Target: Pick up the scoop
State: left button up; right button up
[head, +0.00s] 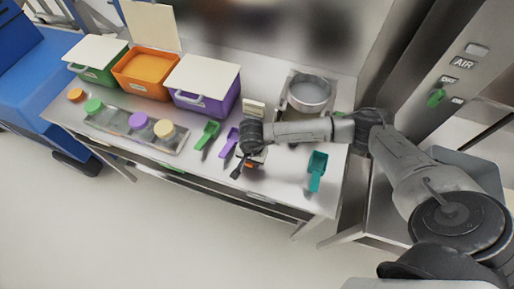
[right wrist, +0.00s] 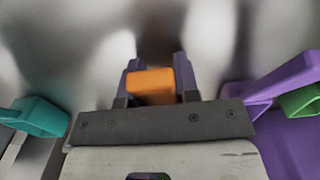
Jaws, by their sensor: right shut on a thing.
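My right gripper (head: 245,163) is over the front part of the table, beside the purple scoop. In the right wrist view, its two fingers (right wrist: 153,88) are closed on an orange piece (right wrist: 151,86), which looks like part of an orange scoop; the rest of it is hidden. In the head view only a small orange bit shows by the fingers. A green scoop (head: 207,134) and a purple scoop (head: 229,143) lie to the left of the gripper. A teal scoop (head: 317,170) lies to the right and also shows in the right wrist view (right wrist: 40,118). My left gripper is not in view.
Green (head: 97,62), orange (head: 145,72) and purple (head: 204,84) bins with white lids stand at the back left. A metal pot (head: 309,94) stands behind my right arm. The table (head: 283,187) is bare by its front edge.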

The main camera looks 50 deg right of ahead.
jog(key=shift+r, duration=0.15)
notch_tip(320, 180, up, 4)
jog(key=shift+a+r, duration=0.1)
jog(key=s+a+r, duration=0.6)
jog(key=s+a, duration=0.1)
jog(key=a, duration=0.1)
jog(key=shift+s+a+r, duration=0.3)
jog(key=shift+s+a, duration=0.05)
dwell(0.5)
